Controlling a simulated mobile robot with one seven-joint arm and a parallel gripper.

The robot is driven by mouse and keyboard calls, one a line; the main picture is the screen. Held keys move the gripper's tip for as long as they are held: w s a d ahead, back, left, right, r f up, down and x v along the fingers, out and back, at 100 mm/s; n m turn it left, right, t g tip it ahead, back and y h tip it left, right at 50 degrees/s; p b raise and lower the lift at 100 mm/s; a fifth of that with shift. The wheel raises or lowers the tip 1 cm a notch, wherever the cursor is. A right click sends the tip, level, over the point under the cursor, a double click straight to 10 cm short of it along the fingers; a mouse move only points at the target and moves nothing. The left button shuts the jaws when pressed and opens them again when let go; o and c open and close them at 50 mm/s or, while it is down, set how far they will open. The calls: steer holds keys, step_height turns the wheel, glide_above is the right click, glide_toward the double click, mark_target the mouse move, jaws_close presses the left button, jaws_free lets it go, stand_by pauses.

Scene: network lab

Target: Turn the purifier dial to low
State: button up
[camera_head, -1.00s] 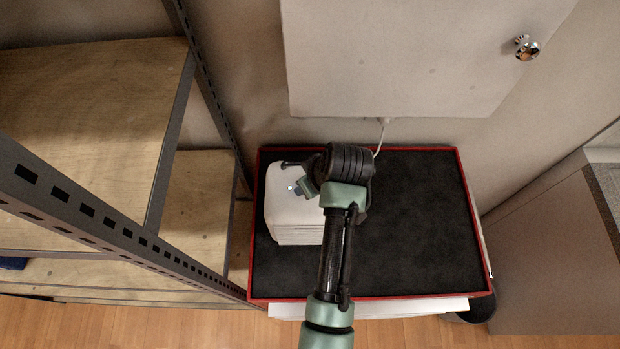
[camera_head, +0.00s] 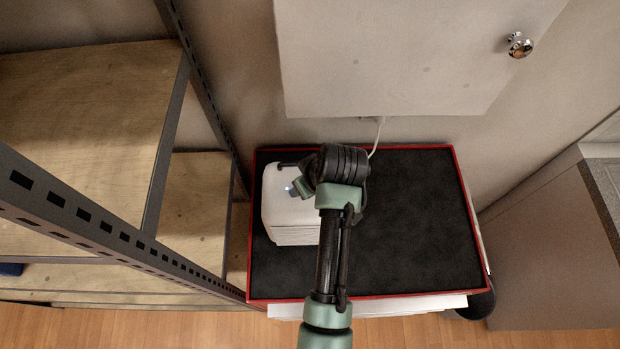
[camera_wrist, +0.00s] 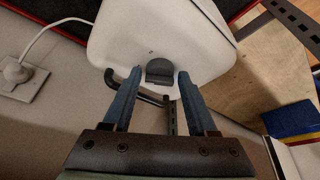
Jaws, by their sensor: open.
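The purifier (camera_head: 290,222) is a white rounded box with a vented lower side, standing on the left part of the black mat. In the wrist view its white top (camera_wrist: 160,35) fills the upper middle. The dial (camera_wrist: 160,71) is a small dark grey knob on that top. My gripper (camera_wrist: 152,76) is open, with one blue finger on each side of the dial. No contact with the dial can be made out. In the head view my wrist and arm hide the dial and part of the purifier. Dial markings are not readable.
The black mat (camera_head: 410,220) has a red raised rim, and its right side is clear. A metal shelf rack (camera_head: 110,230) stands close on the left. A pale cabinet (camera_head: 400,60) with a knob hangs above. A white cable (camera_wrist: 45,32) runs to a wall socket (camera_wrist: 20,78).

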steer(key=b+v, duration=0.1)
steer(key=v, duration=1.1)
steer(key=shift+s+r, duration=0.25)
steer(key=shift+r, duration=0.05)
